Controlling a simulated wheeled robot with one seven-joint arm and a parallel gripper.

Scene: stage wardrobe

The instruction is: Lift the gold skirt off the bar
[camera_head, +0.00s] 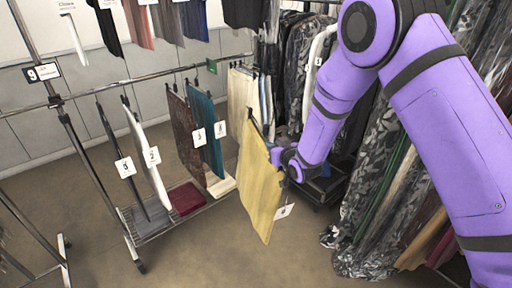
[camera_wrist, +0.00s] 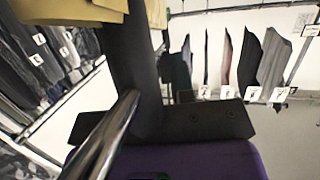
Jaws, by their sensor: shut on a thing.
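The gold skirt (camera_head: 258,190) hangs in the middle of the head view, from a dark hanger with a white tag at its lower right. My gripper (camera_head: 278,156) is shut on it at its upper right edge. The skirt appears to hang in front of the rack's bar (camera_head: 150,76), below and right of the bar's right end, with no visible contact. In the wrist view, gold cloth (camera_wrist: 70,10) shows at the top left, beside a dark part of my gripper. The exact grip point is hidden.
Several tagged garments, including a teal one (camera_head: 206,135) and a white one (camera_head: 147,160), hang on the rack at left. A folded dark red cloth (camera_head: 186,198) lies on its lower shelf. Patterned garments (camera_head: 370,215) crowd the right. Floor in front is clear.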

